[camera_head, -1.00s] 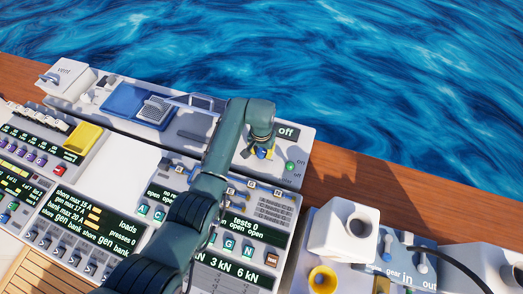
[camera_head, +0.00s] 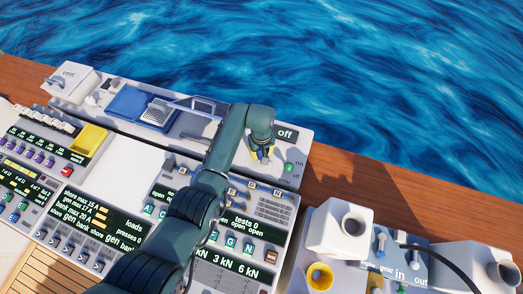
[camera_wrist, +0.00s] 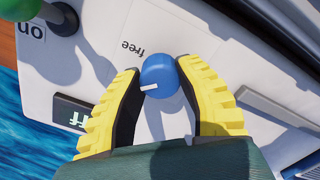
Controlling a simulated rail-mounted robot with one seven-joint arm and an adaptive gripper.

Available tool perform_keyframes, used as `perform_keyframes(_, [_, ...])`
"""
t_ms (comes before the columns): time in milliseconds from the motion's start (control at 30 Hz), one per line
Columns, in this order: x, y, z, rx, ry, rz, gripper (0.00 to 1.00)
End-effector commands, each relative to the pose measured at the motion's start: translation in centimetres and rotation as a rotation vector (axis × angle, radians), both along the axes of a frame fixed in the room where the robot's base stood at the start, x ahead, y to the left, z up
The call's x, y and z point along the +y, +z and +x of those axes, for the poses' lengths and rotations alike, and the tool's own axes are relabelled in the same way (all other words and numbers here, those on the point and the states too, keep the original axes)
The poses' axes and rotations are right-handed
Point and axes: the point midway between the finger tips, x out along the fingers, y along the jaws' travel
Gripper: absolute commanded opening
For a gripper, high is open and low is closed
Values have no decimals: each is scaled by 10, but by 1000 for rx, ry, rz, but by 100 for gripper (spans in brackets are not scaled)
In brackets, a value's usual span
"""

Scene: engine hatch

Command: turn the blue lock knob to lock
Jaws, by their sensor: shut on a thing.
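The blue lock knob (camera_wrist: 160,76) shows in the wrist view on a white panel, with a white pointer mark on its lower left side. The printed word "free" stands just above it. My gripper (camera_wrist: 161,80) has its two yellow-ridged fingers on either side of the knob, closed on it. In the head view my gripper (camera_head: 262,155) points down at the panel beside the "off" display, and my arm hides most of the knob. The word "lock" is not visible.
A green-tipped lever (camera_wrist: 22,10) stands by the "on" label in the wrist view. The dark "off" display (camera_head: 287,133) is close by. A blue tray (camera_head: 128,103) with a raised handle lies to the left. Open water lies beyond the wooden rail (camera_head: 345,170).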

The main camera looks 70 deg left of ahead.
Motion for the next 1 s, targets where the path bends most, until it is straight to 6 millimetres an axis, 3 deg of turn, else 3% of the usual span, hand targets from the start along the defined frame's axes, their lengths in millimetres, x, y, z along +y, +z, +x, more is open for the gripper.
perform_keyframes(600, [-1, -2, -1, 3, 572, -1, 0])
perform_keyframes(1000, [-1, -3, -1, 3, 810, 0, 0])
